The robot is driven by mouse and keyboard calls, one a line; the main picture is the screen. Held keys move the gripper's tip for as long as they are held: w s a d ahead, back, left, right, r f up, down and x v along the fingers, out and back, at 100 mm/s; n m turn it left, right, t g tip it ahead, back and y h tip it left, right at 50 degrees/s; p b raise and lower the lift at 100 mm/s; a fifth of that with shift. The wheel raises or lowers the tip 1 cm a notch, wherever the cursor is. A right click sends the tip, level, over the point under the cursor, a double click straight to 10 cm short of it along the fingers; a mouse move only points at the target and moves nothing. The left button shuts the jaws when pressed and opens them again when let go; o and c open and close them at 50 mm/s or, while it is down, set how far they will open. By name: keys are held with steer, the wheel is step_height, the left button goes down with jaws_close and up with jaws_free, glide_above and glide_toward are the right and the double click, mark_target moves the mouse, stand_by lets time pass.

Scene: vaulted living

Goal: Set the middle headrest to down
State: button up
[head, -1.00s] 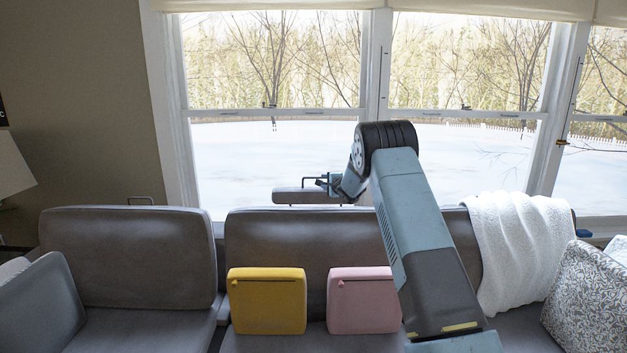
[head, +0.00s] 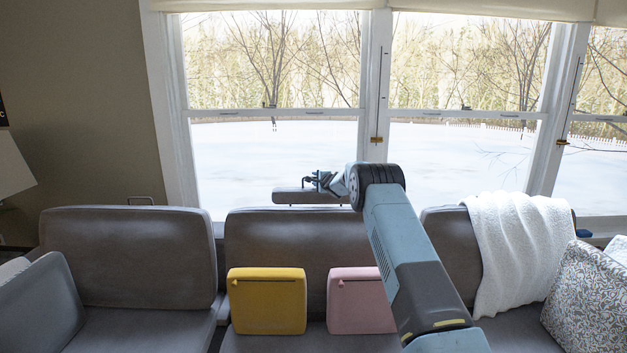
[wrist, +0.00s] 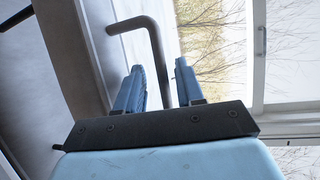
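The middle headrest (head: 290,197) is a dark grey pad that sticks up above the middle seat back, seen nearly edge-on and lying about level in front of the window. A thin bent bar (wrist: 155,50) shows in the wrist view; it appears to be the handle on this headrest. My gripper (head: 318,181) is at the top of the headrest, towards its right part. In the wrist view my gripper (wrist: 159,68) has its two blue fingers apart, with the bar passing between them and gaps beside it. Whether a finger touches the bar cannot be told.
The middle seat back (head: 285,240) carries a yellow cushion (head: 267,300) and a pink cushion (head: 358,305). A white throw (head: 520,245) hangs over the right seat back. A similar bar (head: 140,199) shows above the left seat back (head: 130,250). The window stands behind the sofa.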

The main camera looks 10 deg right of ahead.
steer(key=shift+x, duration=1.75)
jaws_close()
steer(key=shift+f, duration=0.1)
